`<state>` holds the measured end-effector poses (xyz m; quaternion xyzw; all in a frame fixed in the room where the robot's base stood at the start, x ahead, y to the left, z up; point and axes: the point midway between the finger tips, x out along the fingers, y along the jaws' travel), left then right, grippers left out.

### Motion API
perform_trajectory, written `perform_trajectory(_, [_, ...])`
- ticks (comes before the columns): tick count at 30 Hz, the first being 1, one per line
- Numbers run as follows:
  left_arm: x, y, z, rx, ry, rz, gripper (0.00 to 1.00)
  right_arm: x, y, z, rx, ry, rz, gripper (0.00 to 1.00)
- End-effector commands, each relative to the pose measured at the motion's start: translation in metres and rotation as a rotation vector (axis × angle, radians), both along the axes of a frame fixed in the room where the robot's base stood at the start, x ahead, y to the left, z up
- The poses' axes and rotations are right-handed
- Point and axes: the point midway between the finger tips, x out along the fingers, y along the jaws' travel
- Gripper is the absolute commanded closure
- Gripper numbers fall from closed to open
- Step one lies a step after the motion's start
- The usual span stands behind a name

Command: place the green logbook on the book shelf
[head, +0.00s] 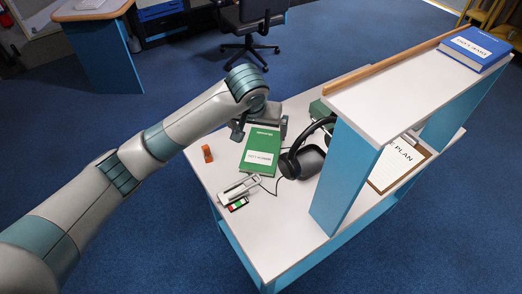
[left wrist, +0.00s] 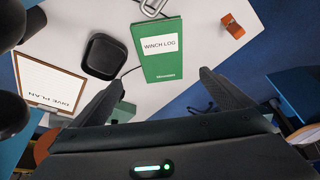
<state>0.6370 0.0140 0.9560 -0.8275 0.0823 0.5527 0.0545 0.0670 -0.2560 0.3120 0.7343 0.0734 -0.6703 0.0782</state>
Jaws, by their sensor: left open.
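The green logbook (head: 260,152), with a white label, lies flat on the white desk. It also shows in the left wrist view (left wrist: 170,65), where the label reads WINCH LOG. My left gripper (head: 256,122) is over the far end of the logbook. In the left wrist view its two fingers (left wrist: 162,88) are spread wide, with the near end of the logbook between and ahead of them; nothing is held. The book shelf (head: 390,97) is a raised white board with a wooden rail, at the right of the desk. My right gripper is not in view.
A blue book (head: 474,48) lies on the shelf's far end; the shelf's nearer part is bare. Black headphones (head: 290,163) lie right of the logbook.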

Motion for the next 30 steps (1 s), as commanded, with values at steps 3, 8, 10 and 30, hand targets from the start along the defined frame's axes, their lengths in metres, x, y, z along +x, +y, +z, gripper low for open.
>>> perform_trajectory(3, [0.004, 0.0, -0.01, 0.002, 0.003, 0.003, 0.0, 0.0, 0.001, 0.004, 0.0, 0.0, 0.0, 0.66])
perform_trajectory(8, [0.014, -0.002, -0.033, 0.003, 0.004, 0.003, 0.0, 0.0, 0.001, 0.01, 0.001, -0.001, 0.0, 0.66])
perform_trajectory(10, [0.018, -0.002, -0.046, 0.004, 0.004, 0.002, 0.0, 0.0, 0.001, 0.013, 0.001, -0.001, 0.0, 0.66])
perform_trajectory(30, [0.044, -0.008, -0.109, 0.0, 0.0, 0.0, 0.0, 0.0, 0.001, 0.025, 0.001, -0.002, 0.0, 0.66])
